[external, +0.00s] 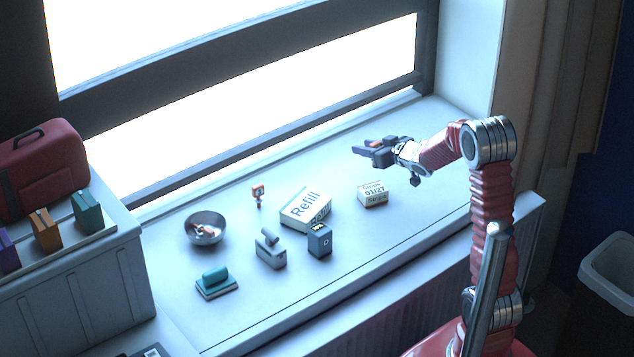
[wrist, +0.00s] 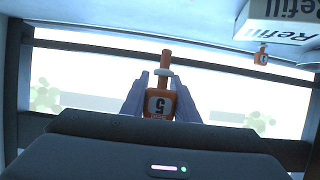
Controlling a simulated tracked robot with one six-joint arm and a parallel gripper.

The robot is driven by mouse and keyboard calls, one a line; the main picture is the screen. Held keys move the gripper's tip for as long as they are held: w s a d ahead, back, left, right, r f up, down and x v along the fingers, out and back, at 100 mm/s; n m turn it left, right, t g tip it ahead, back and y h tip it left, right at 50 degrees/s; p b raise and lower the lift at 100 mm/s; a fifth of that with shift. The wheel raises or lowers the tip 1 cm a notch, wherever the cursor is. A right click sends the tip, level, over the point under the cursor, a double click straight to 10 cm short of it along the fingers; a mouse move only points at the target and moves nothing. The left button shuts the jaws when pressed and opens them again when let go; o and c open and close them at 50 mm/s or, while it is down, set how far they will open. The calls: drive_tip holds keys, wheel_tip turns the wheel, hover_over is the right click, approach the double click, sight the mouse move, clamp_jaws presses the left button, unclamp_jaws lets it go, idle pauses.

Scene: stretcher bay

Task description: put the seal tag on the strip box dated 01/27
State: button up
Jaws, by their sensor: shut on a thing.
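The strip box (external: 373,196), small and cream with an orange band, sits on the windowsill and reads Strips 01/27. My gripper (external: 364,149) is in the air above and behind this box, apart from it. The tag's narrow stem points up in that picture. The strip box is not in the wrist view.
A Refill box (external: 305,208) lies left of the strip box. A dark D box (external: 320,240), a grey stamp-like block (external: 270,250), a teal-handled block (external: 216,283), a metal bowl (external: 206,238) and another orange tag (external: 258,194) stand farther left. The window is behind.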

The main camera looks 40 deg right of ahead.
wheel_tip(320, 180, down, 4)
drive_tip(key=shift+f, duration=0.15)
drive_tip(key=shift+f, duration=1.9)
drive_tip(key=o, duration=1)
drive_tip(key=shift+s+r, duration=0.3)
drive_tip(key=shift+s, duration=0.15)
drive_tip(key=v, duration=1.1)
